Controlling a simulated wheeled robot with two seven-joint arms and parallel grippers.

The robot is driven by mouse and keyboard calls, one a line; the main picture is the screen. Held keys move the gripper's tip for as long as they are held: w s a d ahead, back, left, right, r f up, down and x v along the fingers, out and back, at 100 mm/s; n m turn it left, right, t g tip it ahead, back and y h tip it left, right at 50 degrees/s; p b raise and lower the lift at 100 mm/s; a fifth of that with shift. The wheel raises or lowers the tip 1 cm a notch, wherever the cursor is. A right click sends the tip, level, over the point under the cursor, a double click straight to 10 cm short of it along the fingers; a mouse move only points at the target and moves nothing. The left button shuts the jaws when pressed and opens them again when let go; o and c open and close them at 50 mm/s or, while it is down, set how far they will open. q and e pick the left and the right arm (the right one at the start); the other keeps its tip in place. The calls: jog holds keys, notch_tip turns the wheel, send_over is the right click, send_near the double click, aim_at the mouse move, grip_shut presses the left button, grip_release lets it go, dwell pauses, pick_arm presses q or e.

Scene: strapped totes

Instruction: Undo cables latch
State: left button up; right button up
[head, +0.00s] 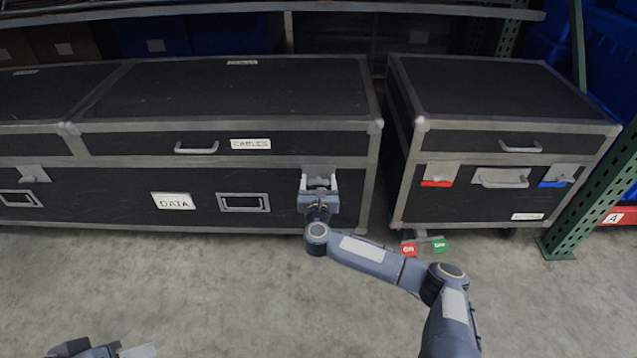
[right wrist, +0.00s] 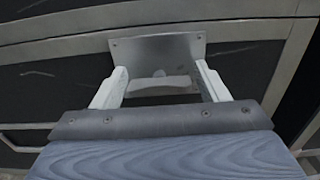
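The black case with grey metal edges (head: 110,190) carries a CABLES label (head: 250,144) on its upper part and a DATA label (head: 173,201) below. A latch with a metal plate (head: 319,172) sits on its front near the right corner; the plate also shows in the right wrist view (right wrist: 160,50). My right gripper (head: 319,186) is in front of this latch, its two fingers apart on either side of the latch's lower piece (right wrist: 160,84). I cannot tell whether the fingers touch it. My left gripper (head: 95,350) shows only partly at the bottom left edge.
A second black case (head: 490,145) with red and blue latch tabs stands to the right, past a narrow gap. Red and green tags (head: 409,250) are near its foot. A green rack post (head: 590,190) stands at far right. The floor in front (head: 180,290) is clear.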

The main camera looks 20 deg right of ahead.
jog(key=c, duration=0.7)
jog(key=shift+c, duration=0.2)
jog(key=shift+n, duration=0.3)
jog(key=n+p, duration=0.1)
jog(key=n, duration=0.1)
jog(key=shift+a+n, duration=0.1)
jog(key=shift+n, duration=0.2)
jog(key=n+p, duration=0.1)
jog(key=n, duration=0.2)
jog(key=shift+n, duration=0.3)
jog(key=n+p, duration=0.1)
jog(key=n, duration=0.5)
jog(key=shift+a, duration=0.1)
jog(key=n, duration=0.5)
jog(key=shift+f+p, duration=0.25)
jog(key=shift+p, duration=0.15)
